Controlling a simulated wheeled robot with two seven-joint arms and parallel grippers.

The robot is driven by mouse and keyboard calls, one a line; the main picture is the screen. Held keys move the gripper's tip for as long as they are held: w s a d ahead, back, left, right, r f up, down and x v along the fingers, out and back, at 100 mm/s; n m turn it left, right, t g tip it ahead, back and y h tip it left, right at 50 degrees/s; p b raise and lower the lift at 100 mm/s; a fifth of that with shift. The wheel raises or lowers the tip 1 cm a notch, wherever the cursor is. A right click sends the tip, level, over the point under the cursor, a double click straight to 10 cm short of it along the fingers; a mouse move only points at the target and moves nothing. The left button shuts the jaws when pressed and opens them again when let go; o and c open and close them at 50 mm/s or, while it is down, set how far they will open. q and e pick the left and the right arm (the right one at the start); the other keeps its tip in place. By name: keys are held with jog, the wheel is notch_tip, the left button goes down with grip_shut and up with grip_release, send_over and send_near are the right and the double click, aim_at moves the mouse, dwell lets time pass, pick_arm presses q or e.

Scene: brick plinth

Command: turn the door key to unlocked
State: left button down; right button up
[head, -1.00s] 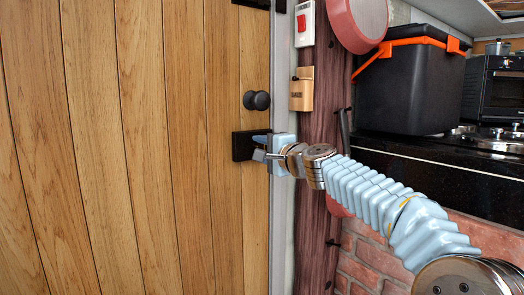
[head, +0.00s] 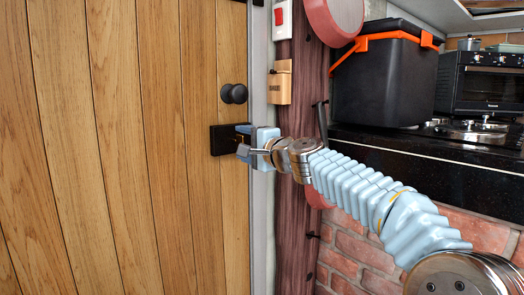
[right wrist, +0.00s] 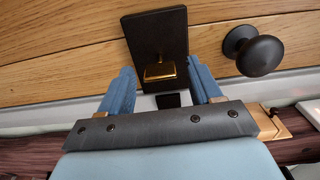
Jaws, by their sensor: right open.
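The wooden door (head: 110,150) fills the left of the head view and carries a black lock plate (head: 218,140). In the right wrist view the plate (right wrist: 158,30) stands ahead with a brass key (right wrist: 160,72) at its lower part. The key's wide end faces the camera. My right gripper (head: 243,139) is at the plate, its blue fingers (right wrist: 161,68) open, one on each side of the key with gaps showing. In the head view the fingers mostly hide the key. My left gripper is not in view.
A round black knob (head: 233,93) sits just above the lock plate. A black counter (head: 430,150) carries a black box with orange handle (head: 385,75).

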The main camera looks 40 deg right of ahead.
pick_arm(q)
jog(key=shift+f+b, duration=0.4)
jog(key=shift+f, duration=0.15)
pick_arm(e)
jog(key=s, duration=1.1)
jog(key=shift+s+d, duration=0.2)
jog(key=shift+d, duration=0.2)
jog(key=shift+f, duration=0.1)
